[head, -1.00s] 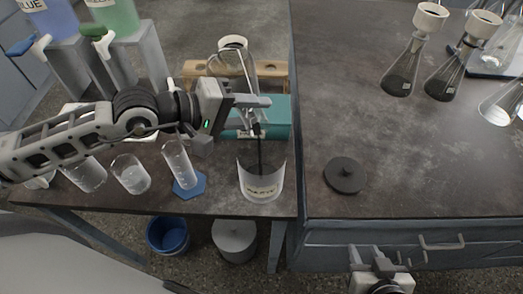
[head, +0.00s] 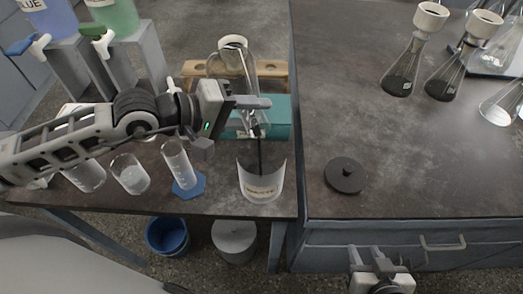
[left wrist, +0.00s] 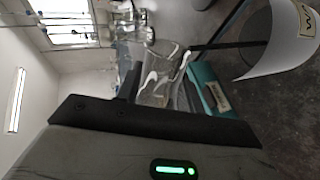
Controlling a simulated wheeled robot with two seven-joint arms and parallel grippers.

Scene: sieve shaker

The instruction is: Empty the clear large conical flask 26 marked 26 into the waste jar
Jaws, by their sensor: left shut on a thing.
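My left gripper (head: 250,102) is shut on the clear conical flask (head: 243,78) and holds it steeply tipped, mouth downward, above the waste jar. The 26 mark cannot be read. A thin dark stream runs down from the flask's mouth into the jar. In the left wrist view the flask (left wrist: 158,88), the dark stream and part of the jar (left wrist: 272,58) show. My right gripper (head: 367,254) is open and empty at the bottom of the head view.
A dark round lid (head: 345,176) lies on the right bench. Other flasks (head: 405,68) stand further back there. Several clear vessels (head: 130,174) stand left of the jar. A teal box (head: 279,116) and wooden rack (head: 272,70) are behind it. The right bench's middle is clear.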

